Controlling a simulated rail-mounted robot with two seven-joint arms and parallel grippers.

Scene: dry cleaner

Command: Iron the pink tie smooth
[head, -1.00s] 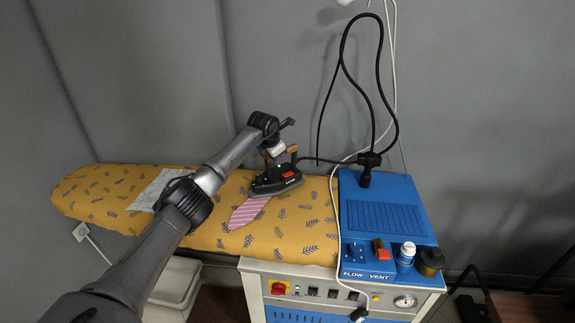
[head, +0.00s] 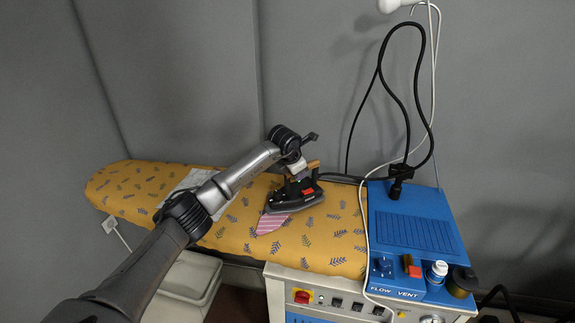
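The pink striped tie (head: 271,223) lies on the yellow ironing board (head: 330,235). Only its pointed end shows, in front of the iron. A dark iron (head: 296,196) with a red part and a brown handle sits over the rest of the tie, which is hidden. My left gripper (head: 297,168) is at the iron's handle and appears shut on it; the fingers are small and partly hidden. My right gripper is not in view.
A blue steam unit (head: 412,232) with bottles and a red switch stands right of the board. A black hose (head: 383,80) loops above it. A light grey cloth (head: 195,181) lies left on the board, partly behind my arm. Walls stand close behind.

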